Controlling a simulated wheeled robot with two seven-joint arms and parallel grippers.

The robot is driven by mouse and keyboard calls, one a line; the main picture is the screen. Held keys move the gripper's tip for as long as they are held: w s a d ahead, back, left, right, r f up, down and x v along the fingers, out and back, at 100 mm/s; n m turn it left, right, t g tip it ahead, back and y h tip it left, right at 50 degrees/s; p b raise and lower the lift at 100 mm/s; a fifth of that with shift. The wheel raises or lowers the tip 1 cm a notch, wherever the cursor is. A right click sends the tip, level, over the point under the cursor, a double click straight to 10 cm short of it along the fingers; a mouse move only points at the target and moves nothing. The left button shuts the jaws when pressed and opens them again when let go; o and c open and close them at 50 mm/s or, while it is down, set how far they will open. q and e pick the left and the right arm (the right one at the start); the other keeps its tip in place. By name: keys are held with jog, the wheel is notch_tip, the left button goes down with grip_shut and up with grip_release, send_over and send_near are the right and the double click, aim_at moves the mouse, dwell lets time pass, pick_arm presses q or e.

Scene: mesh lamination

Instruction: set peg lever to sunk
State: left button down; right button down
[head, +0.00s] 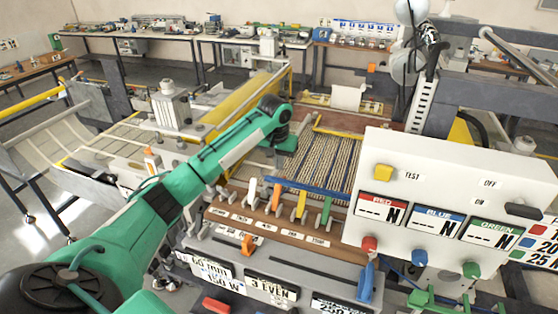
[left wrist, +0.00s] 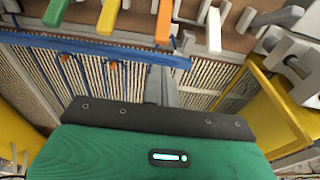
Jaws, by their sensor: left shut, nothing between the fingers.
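A row of levers stands along the brown front board (head: 285,228): a white lever (head: 254,190), an orange lever (head: 277,196), a yellow lever (head: 302,200) and a green lever (head: 326,211). I cannot read which label names the peg lever. The levers also show at the top of the left wrist view, with the white one (left wrist: 214,32) and the orange one (left wrist: 163,22) nearest my fingers. My left gripper (head: 279,163) is shut and empty, above the corded bed just behind the levers. Its fingertips (left wrist: 160,72) show close to the blue bar. My right gripper is not in view.
A blue bar (head: 290,187) crosses the corded bed (head: 330,160) behind the levers. A white control box (head: 450,190) with force readouts stands at the right. A yellow panel (head: 240,105) stands at the left behind my arm.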

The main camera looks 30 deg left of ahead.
aim_at(276, 197)
pick_arm(q)
jog(key=f+p, duration=0.1)
jog(key=f, duration=0.3)
jog(key=w+f+p, duration=0.1)
jog(key=f, duration=0.2)
jog(key=shift+a+p, duration=0.15)
jog(key=shift+p, duration=0.15)
